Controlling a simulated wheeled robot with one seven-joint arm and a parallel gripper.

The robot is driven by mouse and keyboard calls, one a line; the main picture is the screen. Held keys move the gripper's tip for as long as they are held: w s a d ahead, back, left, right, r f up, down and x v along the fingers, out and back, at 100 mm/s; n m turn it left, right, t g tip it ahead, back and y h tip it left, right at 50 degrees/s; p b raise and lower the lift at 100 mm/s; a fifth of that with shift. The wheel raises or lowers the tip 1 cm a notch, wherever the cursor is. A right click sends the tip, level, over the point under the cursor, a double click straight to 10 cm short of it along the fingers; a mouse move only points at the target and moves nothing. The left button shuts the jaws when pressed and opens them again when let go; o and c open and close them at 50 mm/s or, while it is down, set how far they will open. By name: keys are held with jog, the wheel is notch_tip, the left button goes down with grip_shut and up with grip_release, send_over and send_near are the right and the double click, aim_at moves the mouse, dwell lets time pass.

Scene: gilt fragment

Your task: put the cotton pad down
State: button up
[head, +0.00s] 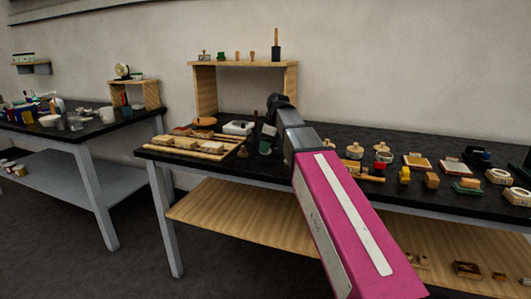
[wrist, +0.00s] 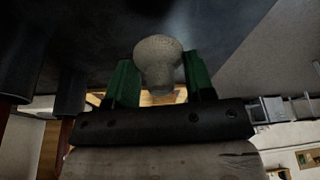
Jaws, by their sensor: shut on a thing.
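The cotton pad (wrist: 158,52) is a pale grey, mushroom-shaped thing with a rounded head and a narrower neck. It is between the two green fingers of my gripper (wrist: 160,84) in the wrist view, and the gripper is shut on it. A dark surface fills the view behind the pad. I cannot tell whether the pad touches it. In the head view my pink arm reaches over the black-topped table (head: 330,137). The pad cannot be made out there.
A wooden tray (head: 188,151) with several pieces lies left of my arm, near a white dish (head: 238,127). A wooden shelf (head: 291,80) stands behind. Several blocks and small boxes, including a yellow block (head: 404,175), crowd the table to the right.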

jog(key=shift+f, duration=1.4)
jog(key=shift+f, duration=0.1)
jog(key=o, duration=0.9)
jog(key=v, duration=1.2)
